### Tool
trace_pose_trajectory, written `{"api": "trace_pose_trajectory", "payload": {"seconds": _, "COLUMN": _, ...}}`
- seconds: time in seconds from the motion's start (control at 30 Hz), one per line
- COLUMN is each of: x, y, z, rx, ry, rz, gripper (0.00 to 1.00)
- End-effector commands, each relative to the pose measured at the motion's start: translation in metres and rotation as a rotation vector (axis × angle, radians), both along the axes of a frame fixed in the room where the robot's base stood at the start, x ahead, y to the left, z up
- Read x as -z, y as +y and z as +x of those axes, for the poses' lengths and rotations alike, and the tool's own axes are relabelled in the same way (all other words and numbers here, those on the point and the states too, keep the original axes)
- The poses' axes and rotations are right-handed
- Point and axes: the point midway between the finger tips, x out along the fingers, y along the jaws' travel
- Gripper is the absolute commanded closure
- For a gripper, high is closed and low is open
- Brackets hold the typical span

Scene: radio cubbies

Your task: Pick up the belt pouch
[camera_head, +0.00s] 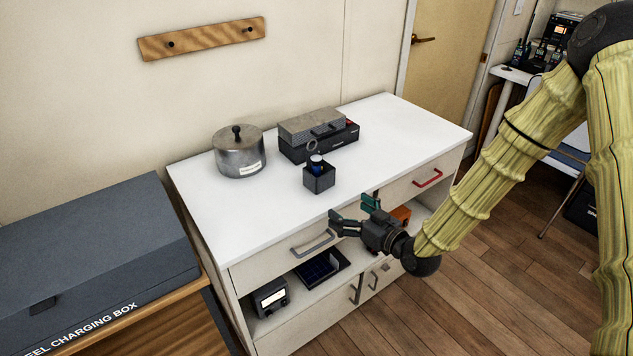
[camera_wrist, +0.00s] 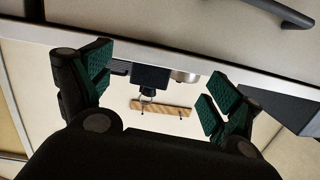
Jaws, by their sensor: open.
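The belt pouch appears to be the small black open-topped holder (camera_head: 319,180) upright on the white countertop, with a blue item inside and a metal ring above it. In the wrist view, which looks upside down, the black pouch (camera_wrist: 150,78) shows between the fingers, with its ring pointing down the picture. My gripper (camera_head: 352,211) is open and empty at the cabinet's front edge, nearer the camera than the pouch and apart from it. In the wrist view its green-padded fingers (camera_wrist: 158,88) are spread wide on either side.
A lidded metal pot (camera_head: 238,155) stands left of the pouch. A grey case (camera_head: 311,124) rests on a black box (camera_head: 322,148) behind it. The countertop (camera_head: 410,135) is clear at the right. Drawer handles (camera_head: 313,243) project from the cabinet front near my gripper.

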Motion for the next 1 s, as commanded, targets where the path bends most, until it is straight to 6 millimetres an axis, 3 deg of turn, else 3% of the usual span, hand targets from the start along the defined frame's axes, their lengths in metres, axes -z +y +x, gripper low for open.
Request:
{"api": "trace_pose_trajectory", "payload": {"seconds": 0.1, "x": -0.034, "y": 0.003, "z": 0.015, "rx": -0.024, "ry": -0.112, "rz": 0.029, "gripper": 0.09}}
{"api": "trace_pose_trajectory", "payload": {"seconds": 0.23, "x": -0.049, "y": 0.01, "z": 0.024, "rx": -0.037, "ry": -0.157, "rz": 0.04, "gripper": 0.09}}
{"api": "trace_pose_trajectory", "payload": {"seconds": 1.0, "x": -0.05, "y": 0.061, "z": 0.088, "rx": -0.038, "ry": -0.156, "rz": 0.041, "gripper": 0.09}}
